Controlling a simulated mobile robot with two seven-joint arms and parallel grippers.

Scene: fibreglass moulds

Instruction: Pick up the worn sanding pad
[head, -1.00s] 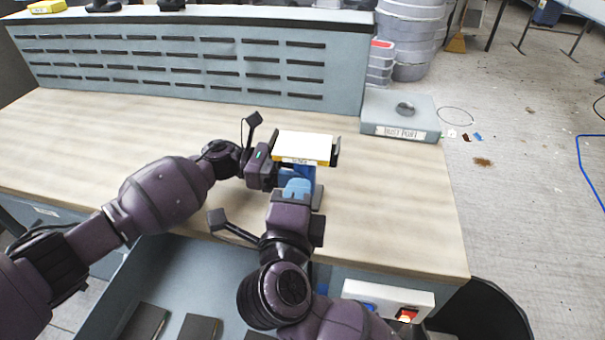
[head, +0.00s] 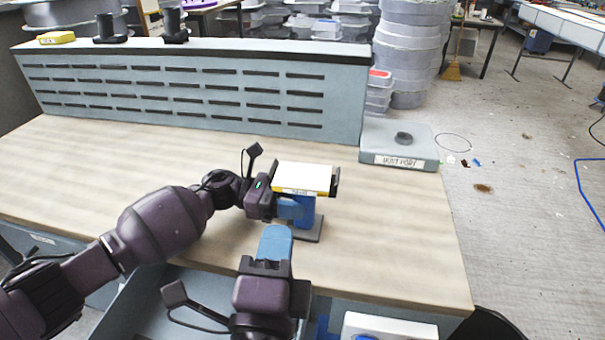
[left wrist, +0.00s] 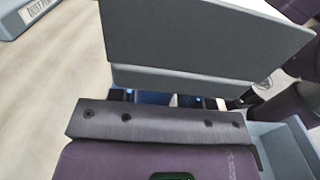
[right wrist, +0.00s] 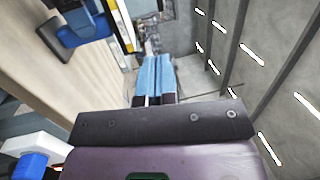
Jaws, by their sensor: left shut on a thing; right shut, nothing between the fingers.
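A flat white-topped block with a yellow edge and a small label (head: 302,179) sits atop a blue upright body (head: 306,213) with a dark base plate (head: 308,235). The label is too small to read, so I cannot tell for sure that this is the worn sanding pad. My left gripper (head: 291,208) is shut on the blue body, below the block. In the left wrist view a grey slab (left wrist: 205,40) covers most of those fingers. My right gripper (head: 275,242) is shut and empty, nearer the bench's front edge; its blue fingertips also show in the right wrist view (right wrist: 154,78).
A slotted grey hood (head: 190,92) runs along the back of the wooden bench (head: 400,250), with a yellow block (head: 57,38) on top. A labelled dust port box (head: 400,146) stands at the back right. A grey drawer (head: 140,300) is open below. The bench's right side is clear.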

